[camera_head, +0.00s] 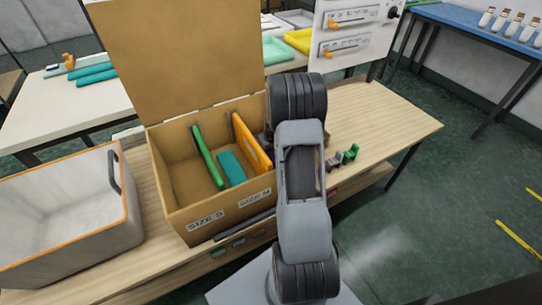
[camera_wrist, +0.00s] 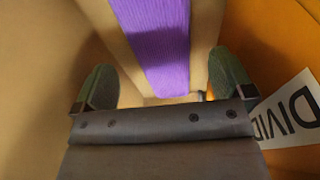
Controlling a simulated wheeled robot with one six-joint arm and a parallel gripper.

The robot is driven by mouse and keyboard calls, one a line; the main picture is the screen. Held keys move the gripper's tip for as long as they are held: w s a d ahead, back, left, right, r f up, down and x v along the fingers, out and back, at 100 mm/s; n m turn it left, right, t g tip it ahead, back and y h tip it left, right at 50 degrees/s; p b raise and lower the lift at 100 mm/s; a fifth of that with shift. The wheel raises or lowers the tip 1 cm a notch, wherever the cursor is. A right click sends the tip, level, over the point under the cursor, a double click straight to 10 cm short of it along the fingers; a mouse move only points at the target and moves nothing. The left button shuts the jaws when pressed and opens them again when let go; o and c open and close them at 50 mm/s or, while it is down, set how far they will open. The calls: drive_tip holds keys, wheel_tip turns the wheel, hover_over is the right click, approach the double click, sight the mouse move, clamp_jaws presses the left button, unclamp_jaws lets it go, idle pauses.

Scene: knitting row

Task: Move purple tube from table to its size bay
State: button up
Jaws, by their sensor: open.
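The purple tube (camera_wrist: 160,40) is a ribbed knitted strip in the wrist view. It lies between the fingers of my gripper (camera_wrist: 162,68), beside an orange divider (camera_wrist: 285,60) with a partly visible "DIVID" label. A tan wall stands on the left. My gripper is open, one green finger on each side of the tube. In the head view the tan box (camera_head: 172,214) has an upright lid and bays labelled SIZE S and SIZE M, with the orange divider (camera_head: 250,143) in it. My arm hides the box's right part, my gripper and most or all of the tube.
A green divider (camera_head: 207,157) and a teal piece (camera_head: 231,166) are inside the box. A grey orange-rimmed bin (camera_head: 70,219) stands at left. Small green and grey objects (camera_head: 350,153) sit right of my arm. The table's right end (camera_head: 405,126) is clear.

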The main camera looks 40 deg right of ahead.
wheel_tip(320, 180, up, 8)
drive_tip(key=s, duration=0.1)
drive_tip(key=shift+f, duration=0.15)
drive_tip(key=shift+s+a, duration=0.1)
idle(0.4)
